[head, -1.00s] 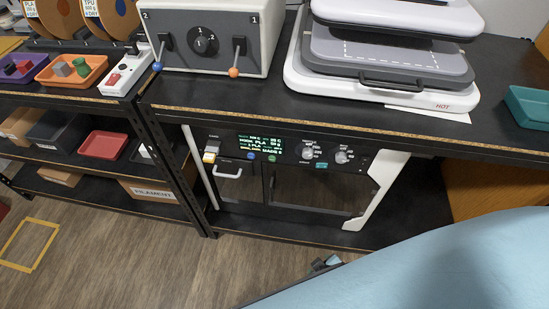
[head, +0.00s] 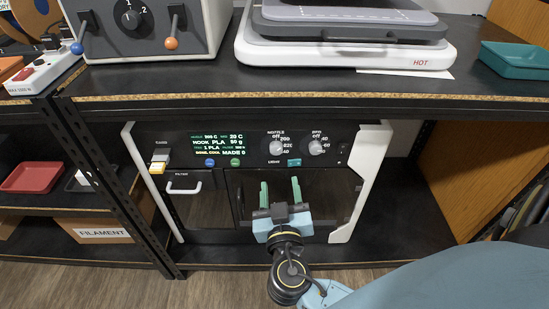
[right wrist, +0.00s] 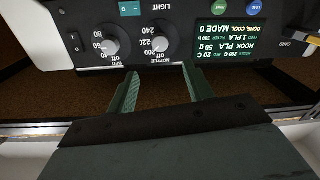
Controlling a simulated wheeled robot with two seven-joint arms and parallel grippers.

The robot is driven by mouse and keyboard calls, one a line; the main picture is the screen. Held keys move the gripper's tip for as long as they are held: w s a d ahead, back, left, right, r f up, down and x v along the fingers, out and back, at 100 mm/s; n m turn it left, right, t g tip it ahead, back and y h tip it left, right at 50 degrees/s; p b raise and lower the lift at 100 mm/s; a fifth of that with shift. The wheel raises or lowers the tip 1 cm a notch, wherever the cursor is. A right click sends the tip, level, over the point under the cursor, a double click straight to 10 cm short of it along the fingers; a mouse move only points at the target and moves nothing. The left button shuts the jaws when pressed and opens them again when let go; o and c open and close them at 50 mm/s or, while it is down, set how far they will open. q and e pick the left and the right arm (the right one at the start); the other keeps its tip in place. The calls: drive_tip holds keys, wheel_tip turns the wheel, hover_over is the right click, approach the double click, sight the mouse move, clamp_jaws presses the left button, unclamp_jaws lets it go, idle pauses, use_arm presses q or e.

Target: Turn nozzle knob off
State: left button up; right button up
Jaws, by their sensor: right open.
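The nozzle knob (head: 276,148) is a small round light-grey dial on the printer's black front panel, right of the green-lit display (head: 217,144). Its exact setting is too small to tell. In the right wrist view, upside down, the nozzle knob (right wrist: 160,45) shows just beyond the fingertips, between them. My right gripper (head: 280,184) is open and empty, below the knob and in front of the printer door, fingers pointing up toward the panel. Its two green fingers (right wrist: 160,72) are apart and do not touch the knob. My left gripper is not in view.
A second similar knob (head: 316,148) sits right of the nozzle knob. A teal light button (head: 294,162) is just below, between them. The shelf edge (head: 300,88) overhangs above the printer. A white side frame (head: 362,185) stands at the right.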

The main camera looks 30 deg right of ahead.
sight(276, 151)
drive_tip(key=x, duration=1)
drive_tip(key=shift+f+b, duration=0.1)
drive_tip(key=shift+b, duration=0.25)
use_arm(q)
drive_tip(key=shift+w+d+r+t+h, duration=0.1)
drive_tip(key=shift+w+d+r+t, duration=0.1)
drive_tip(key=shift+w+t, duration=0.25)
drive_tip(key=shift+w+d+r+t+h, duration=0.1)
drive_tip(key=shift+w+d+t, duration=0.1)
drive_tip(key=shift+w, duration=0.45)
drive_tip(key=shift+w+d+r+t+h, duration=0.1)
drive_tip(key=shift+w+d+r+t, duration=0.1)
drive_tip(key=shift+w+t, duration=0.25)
use_arm(e)
drive_tip(key=shift+w+d, duration=0.25)
drive_tip(key=shift+w, duration=0.35)
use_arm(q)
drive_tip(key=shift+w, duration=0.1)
use_arm(e)
drive_tip(key=shift+c, duration=0.4)
drive_tip(key=c, duration=0.9)
